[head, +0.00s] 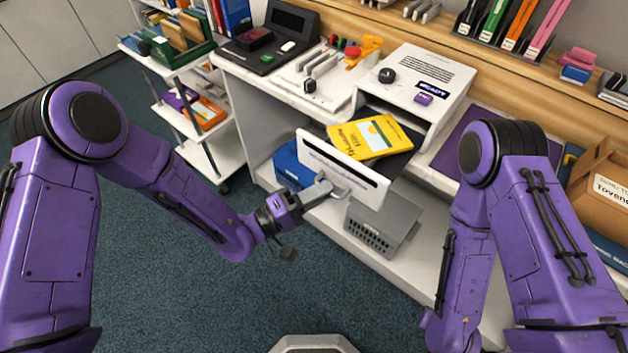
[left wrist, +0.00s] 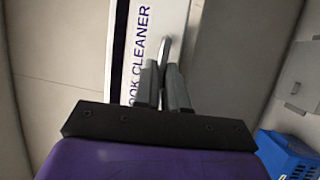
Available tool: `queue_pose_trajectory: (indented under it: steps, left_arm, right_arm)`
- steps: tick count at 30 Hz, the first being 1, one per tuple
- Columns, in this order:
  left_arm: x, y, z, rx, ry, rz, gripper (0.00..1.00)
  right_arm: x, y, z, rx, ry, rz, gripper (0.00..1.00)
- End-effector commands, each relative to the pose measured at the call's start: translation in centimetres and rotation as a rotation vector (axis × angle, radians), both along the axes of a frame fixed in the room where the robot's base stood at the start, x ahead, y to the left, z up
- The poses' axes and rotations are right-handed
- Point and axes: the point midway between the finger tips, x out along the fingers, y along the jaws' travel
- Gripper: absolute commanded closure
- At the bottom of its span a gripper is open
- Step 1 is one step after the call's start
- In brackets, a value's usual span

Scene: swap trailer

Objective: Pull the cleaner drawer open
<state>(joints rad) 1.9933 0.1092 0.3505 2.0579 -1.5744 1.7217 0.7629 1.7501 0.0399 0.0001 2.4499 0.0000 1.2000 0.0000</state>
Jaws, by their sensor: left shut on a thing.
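The cleaner drawer (head: 318,150) is pulled out from the white cabinet unit (head: 424,72), its white front facing me. In the left wrist view its front (left wrist: 180,18) carries letters reading "OOK CLEANER". A yellow book (head: 370,138) lies in the drawer, over its dark inside. My left gripper (head: 326,190) is at the drawer's front, shut on the grey handle (head: 340,191). The left wrist view shows its fingers (left wrist: 163,85) closed around the handle (left wrist: 164,50). My right arm shows, but its gripper is out of view.
A blue crate (head: 290,168) and a grey slotted box (head: 372,240) are below the drawer. A shelf cart (head: 213,153) stands at the left. A cardboard box (head: 603,165) is at the right. Carpet (head: 200,300) in front is clear.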

Motion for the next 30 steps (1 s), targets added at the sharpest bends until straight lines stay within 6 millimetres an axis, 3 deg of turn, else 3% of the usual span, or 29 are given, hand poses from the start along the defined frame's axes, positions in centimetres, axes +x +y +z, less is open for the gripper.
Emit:
queue_pose_trajectory:
  steps: [14, 15, 23, 26, 30]
  left_arm:
    - [-0.5, -0.1, 0.0, 0.001, -0.001, -0.011, 1.00]
    - [-0.5, 0.0, 0.0, 0.001, -0.001, -0.011, 0.79]
    - [-0.5, 0.0, 0.0, 0.001, -0.001, -0.010, 0.79]
    - [-0.7, 0.6, -0.2, 0.001, -0.001, -0.009, 0.79]
    - [-1.8, 3.1, -0.8, 0.000, 0.001, -0.005, 0.79]
  right_arm:
    - [0.0, 0.0, -0.1, 0.000, 0.000, 0.000, 1.00]
    - [0.0, 0.0, -0.1, 0.000, 0.000, 0.000, 1.00]
    - [0.0, 0.0, -0.1, 0.000, 0.000, 0.000, 1.00]
    - [0.0, 0.0, -0.3, 0.000, 0.000, 0.000, 1.00]
    - [0.0, 0.0, -1.2, 0.000, 0.000, 0.000, 1.00]
